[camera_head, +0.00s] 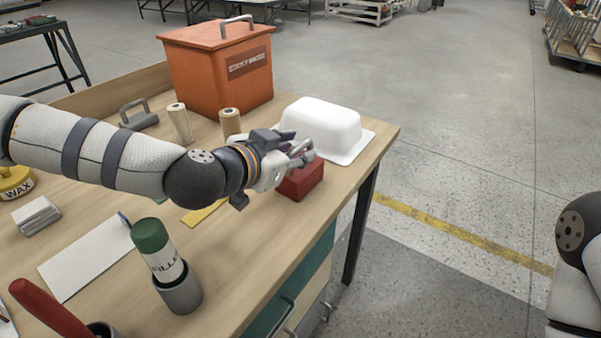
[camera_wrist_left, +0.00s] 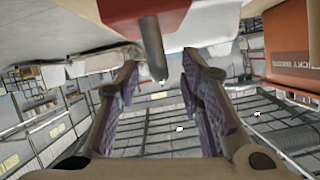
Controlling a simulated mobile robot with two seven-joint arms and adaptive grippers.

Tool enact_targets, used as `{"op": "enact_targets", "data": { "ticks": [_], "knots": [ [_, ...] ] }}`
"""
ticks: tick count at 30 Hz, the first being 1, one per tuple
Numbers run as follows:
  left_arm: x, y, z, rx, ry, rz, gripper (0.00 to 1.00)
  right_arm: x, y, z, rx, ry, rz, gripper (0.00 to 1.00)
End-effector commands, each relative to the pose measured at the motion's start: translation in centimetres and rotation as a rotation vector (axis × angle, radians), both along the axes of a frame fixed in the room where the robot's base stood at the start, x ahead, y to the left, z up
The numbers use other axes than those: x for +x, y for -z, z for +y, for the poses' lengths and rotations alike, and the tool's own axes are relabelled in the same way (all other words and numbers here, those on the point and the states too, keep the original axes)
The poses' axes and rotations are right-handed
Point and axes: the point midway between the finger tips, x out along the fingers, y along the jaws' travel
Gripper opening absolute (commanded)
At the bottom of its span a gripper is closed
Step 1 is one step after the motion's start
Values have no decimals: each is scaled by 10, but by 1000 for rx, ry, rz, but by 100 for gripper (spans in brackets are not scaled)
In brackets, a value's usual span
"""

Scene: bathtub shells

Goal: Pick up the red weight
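The red weight (camera_head: 302,182) is a block near the right edge of the wooden workbench, partly covered by my left gripper in the head view. My left gripper (camera_head: 300,154) is right above it, at its top. In the left wrist view the red weight (camera_wrist_left: 148,10) is at the top edge, and its grey handle (camera_wrist_left: 152,48) reaches down into the gap between the fingertips. The fingers of my left gripper (camera_wrist_left: 160,62) stand apart, and neither clearly touches the handle. My right gripper is out of view.
A white domed tub shell (camera_head: 322,125) lies just behind the red weight. An orange lidded bin (camera_head: 218,68), two spools (camera_head: 180,122) and a grey handled weight (camera_head: 138,117) stand farther back. A green-topped bottle (camera_head: 157,246) stands in front.

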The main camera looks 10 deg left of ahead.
Motion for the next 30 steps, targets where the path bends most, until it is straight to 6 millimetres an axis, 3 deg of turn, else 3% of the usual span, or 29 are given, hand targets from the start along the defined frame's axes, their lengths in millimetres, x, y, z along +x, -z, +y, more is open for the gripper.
{"op": "enact_targets", "data": {
  "ticks": [1, 10, 15, 30],
  "knots": [
    [7, 11, -3, 1, 0, 11, 35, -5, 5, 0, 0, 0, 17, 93],
    [16, 7, -6, 0, 1, 0, 35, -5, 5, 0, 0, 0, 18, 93],
    [16, 7, -6, 0, 0, 1, 0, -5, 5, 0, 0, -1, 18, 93],
    [17, 0, -6, -1, 1, -13, 0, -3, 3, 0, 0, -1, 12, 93]
  ]
}}
